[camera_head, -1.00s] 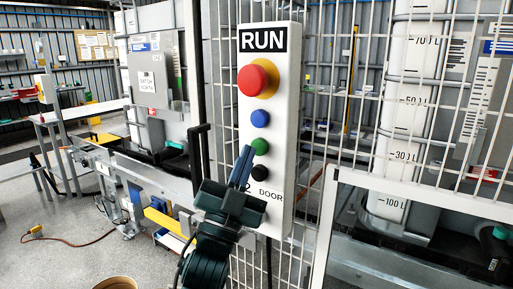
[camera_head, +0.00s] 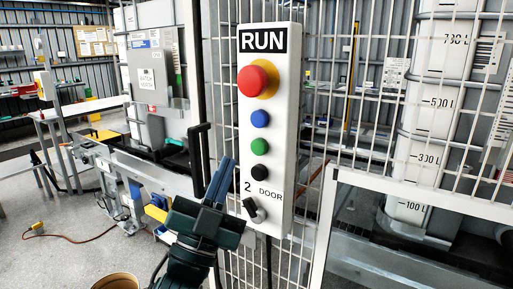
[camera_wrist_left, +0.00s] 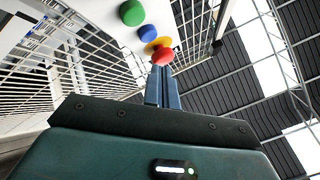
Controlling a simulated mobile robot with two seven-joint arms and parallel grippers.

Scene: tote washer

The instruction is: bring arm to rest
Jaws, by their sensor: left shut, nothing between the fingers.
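My left gripper (camera_head: 220,180) is dark green with blue fingers. In the head view it is in front of the white control panel's lower left edge, fingers pointing up, shut and empty. In the left wrist view its shut fingers (camera_wrist_left: 163,88) point up towards the panel's buttons. The panel (camera_head: 287,150) has a RUN label, a red button (camera_head: 257,79) on a yellow collar, blue (camera_head: 260,118), green (camera_head: 259,146) and black (camera_head: 260,172) buttons, and a DOOR selector knob (camera_head: 254,210). I cannot tell the gap between gripper and panel. My right gripper is not in view.
A white wire mesh fence (camera_head: 340,80) stands around and behind the panel. A tall tank with litre marks (camera_head: 433,120) is behind it at the right. A conveyor (camera_head: 130,165) runs at the left. An orange cable (camera_head: 85,238) lies on the open grey floor, near a round tan container (camera_head: 117,281).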

